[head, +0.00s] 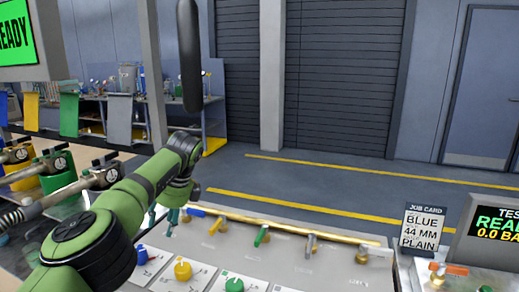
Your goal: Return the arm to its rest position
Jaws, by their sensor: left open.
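My left arm (112,215), green with black joints, comes in from the lower left and reaches over the left end of the console (330,262). My left gripper (170,222) is small and partly hidden behind the arm's wrist, with its fingers pointing down near the left end of the brass pipe (290,224). It is open, and I see nothing held in it. My right gripper is not in view.
Blue, yellow (183,269) and green (234,285) knobs sit in front. A job card (423,227) reads BLUE, 44 MM, PLAIN. A display (494,226) reads READY. Open floor lies beyond.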

